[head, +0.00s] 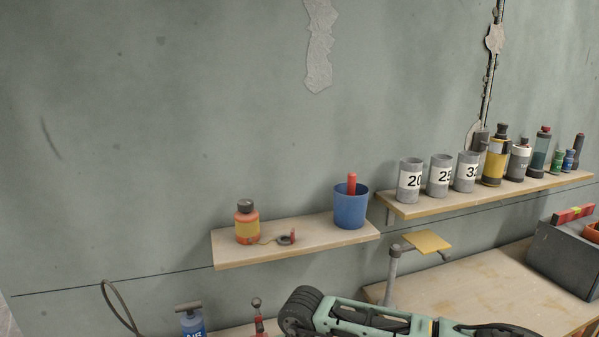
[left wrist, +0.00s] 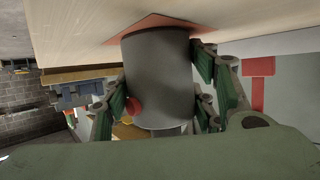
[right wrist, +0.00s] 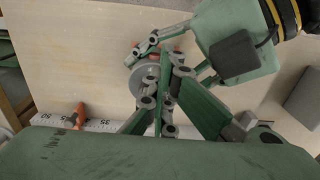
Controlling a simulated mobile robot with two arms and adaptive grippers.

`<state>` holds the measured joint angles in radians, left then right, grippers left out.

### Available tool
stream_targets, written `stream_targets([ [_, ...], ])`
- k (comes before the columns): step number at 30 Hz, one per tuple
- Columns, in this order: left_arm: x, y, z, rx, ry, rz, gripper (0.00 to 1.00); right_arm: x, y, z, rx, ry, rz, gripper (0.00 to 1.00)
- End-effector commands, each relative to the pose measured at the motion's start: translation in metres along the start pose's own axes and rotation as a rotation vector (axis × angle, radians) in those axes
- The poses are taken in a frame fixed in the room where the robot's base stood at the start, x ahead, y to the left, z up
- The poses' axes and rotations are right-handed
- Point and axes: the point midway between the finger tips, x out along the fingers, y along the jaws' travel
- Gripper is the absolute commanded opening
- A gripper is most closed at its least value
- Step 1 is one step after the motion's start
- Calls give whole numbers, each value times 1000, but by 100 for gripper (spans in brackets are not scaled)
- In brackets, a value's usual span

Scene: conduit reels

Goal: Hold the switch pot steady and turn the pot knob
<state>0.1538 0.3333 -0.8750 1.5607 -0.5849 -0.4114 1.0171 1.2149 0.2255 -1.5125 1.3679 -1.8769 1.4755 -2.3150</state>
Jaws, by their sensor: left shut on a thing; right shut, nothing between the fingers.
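The switch pot (left wrist: 158,75) is a dark grey cylinder in the left wrist view, with a red round part (left wrist: 134,106) on its side. It stands against an orange-red patch (left wrist: 150,22) on the pale surface. My left gripper (left wrist: 160,70) is shut on the pot, one finger on each side. In the right wrist view the pot shows as a grey disc (right wrist: 143,77), partly hidden by fingers. My right gripper (right wrist: 162,92) is shut and empty, its tips over or beside the disc; contact is unclear. The head view shows neither the pot nor the fingertips.
In the right wrist view a white ruler (right wrist: 100,125) and an orange object (right wrist: 80,115) lie near the pot. The head view shows a shelf (head: 290,253) with a blue cup (head: 350,212), a right shelf (head: 460,201) with grey cups, and a grey box (head: 565,262) on the bench.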

Motion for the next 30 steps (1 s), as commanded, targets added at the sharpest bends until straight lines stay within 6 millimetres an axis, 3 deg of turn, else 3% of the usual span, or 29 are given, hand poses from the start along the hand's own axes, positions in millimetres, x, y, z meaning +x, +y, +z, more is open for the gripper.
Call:
stream_targets([
  [1, -1, 3, 3, 1, -2, 5, 20, 9, 10, 1, 13, -6, 19, 0],
  [30, -1, 4, 2, -4, 1, 8, 20, 9, 24, 2, 15, -8, 23, 0],
])
